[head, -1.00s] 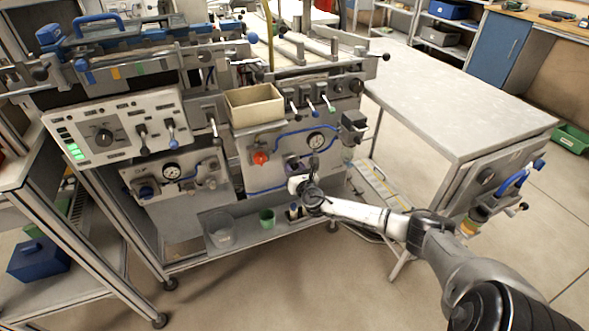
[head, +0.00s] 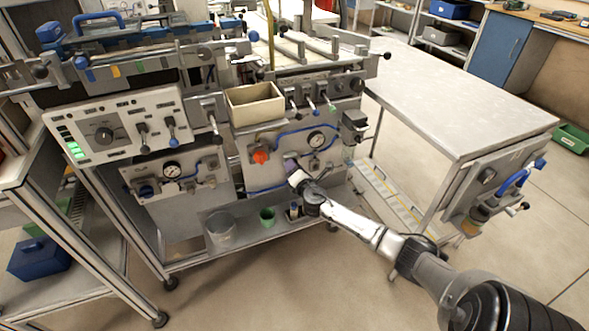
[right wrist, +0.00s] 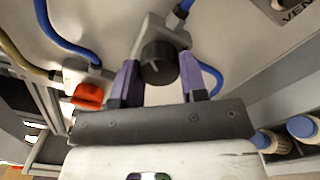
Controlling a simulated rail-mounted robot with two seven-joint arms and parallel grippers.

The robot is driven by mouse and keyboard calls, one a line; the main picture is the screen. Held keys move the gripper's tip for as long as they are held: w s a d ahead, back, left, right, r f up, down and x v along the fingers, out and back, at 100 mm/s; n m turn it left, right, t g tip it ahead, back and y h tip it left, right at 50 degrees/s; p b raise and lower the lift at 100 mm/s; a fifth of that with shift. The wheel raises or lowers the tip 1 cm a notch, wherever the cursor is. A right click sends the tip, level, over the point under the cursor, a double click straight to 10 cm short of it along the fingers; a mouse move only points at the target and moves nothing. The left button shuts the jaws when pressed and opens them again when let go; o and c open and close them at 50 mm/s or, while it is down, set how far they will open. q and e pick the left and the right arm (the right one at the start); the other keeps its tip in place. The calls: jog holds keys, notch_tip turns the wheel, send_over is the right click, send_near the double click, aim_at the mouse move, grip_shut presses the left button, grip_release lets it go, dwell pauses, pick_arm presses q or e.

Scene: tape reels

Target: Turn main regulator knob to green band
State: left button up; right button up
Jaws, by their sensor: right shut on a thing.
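The regulator knob (right wrist: 158,70) is dark and round, on a light metal block in the right wrist view. My right gripper (right wrist: 158,62) has its two purple fingers on either side of the knob and is shut on it. In the head view my right gripper (head: 291,164) is at the lower front panel and hides the knob. A round white gauge (head: 316,139) is on the panel just above and right of the gripper. Its needle and any green band are too small to read. My left gripper is not in view.
A red-orange knob (head: 261,156) sits left of my right gripper, and also shows in the right wrist view (right wrist: 88,96). Blue hoses run close around the knob. A tray (head: 246,234) below holds a clear cup (head: 220,232) and a green cup (head: 267,217).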

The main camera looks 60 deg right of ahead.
jog(key=shift+m, duration=0.4)
jog(key=o, duration=0.9)
jog(key=shift+p+v, duration=2.5)
jog(key=shift+v, duration=4.45)
